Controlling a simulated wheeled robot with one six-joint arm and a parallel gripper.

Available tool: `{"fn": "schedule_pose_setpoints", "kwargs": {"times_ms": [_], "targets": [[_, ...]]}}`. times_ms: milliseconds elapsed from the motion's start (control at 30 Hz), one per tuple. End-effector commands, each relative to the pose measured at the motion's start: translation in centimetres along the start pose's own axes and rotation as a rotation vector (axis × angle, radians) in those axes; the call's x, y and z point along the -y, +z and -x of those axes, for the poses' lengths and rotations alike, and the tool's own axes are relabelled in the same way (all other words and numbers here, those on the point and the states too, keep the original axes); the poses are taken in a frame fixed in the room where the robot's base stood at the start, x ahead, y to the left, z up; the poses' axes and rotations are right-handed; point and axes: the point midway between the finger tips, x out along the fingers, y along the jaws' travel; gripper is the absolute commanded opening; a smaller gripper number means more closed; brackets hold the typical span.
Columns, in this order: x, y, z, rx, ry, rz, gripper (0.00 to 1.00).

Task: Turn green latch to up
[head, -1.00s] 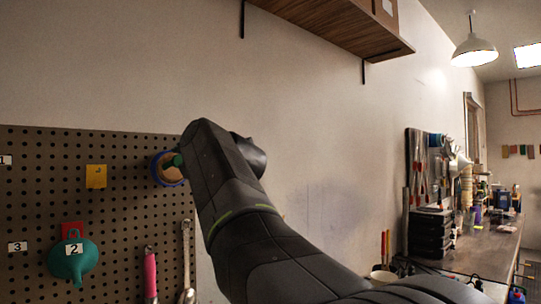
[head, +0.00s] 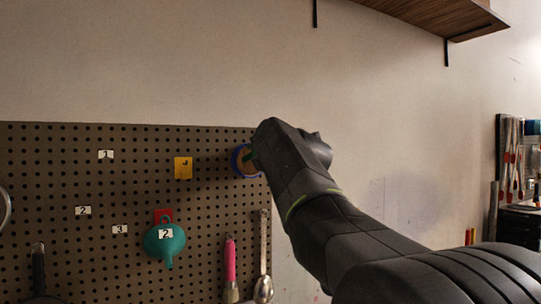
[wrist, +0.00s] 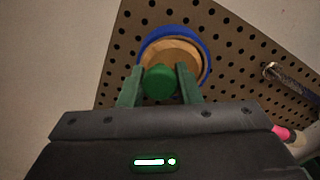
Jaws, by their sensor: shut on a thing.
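The green latch (wrist: 160,83) is a round-ended green piece in front of a tan disc (wrist: 172,52) with a blue rim (wrist: 186,34) on the pegboard. In the wrist view it sits between the two green fingers of my gripper (wrist: 160,76), which is shut on it. In the head view the blue rim (head: 236,163) shows at the pegboard's upper right. My arm's dark end covers its right side, and the fingers are mostly hidden there. I cannot tell which way the latch points.
The pegboard (head: 60,150) holds a teal funnel (head: 164,243), a yellow tag (head: 183,168), a pink-handled brush (head: 230,262) and a metal spoon (head: 264,288). A wooden shelf (head: 440,14) hangs above right. The wall between shelf and pegboard is bare.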

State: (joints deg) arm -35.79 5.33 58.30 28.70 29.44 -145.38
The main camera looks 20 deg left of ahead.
Motion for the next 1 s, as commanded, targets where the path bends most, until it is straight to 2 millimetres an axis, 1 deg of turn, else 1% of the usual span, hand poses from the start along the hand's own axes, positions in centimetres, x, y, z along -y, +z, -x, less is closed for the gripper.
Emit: {"fn": "schedule_pose_setpoints", "kwargs": {"times_ms": [167, 367, 567, 1000], "targets": [[0.13, -0.07, -0.01, -0.001, 0.000, -0.027, 0.08], [0.26, -0.16, -0.02, -0.001, 0.000, -0.123, 0.08], [0.27, -0.18, -0.02, -0.001, 0.001, -0.286, 0.08], [0.15, -0.11, -0.06, -0.002, -0.001, -0.705, 0.08]]}}
